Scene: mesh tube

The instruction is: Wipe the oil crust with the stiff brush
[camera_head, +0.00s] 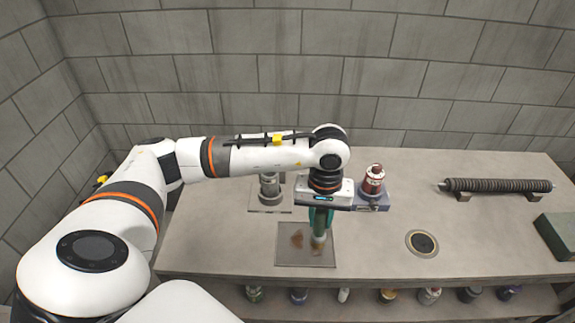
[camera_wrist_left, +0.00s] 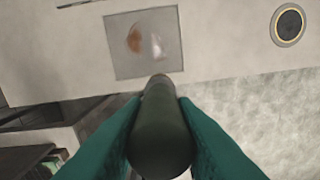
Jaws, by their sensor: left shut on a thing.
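A square grey plate (camera_head: 285,257) lies on the bench near its front edge. Brown crust patches (camera_head: 297,238) are on it, to the left of and just below the brush. The wrist view shows a brown patch (camera_wrist_left: 135,40) and a pale, shiny patch beside it. My left gripper (camera_head: 320,216), with teal fingers, points down over the plate and is shut on the stiff brush (camera_head: 318,237). In the wrist view the brush (camera_wrist_left: 162,130) is a dark green rounded body between the fingers. Its bristles are not clear, and I cannot tell whether it touches the plate. My right gripper is out of view.
A red bottle (camera_head: 373,180) stands on a blue-grey block right of my left gripper. A metal cylinder (camera_head: 269,187) stands behind the plate. A round drain (camera_head: 422,243), a ribbed roller (camera_head: 497,186) and a dark green box (camera_head: 557,236) are to the right. Bench space between them is clear.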

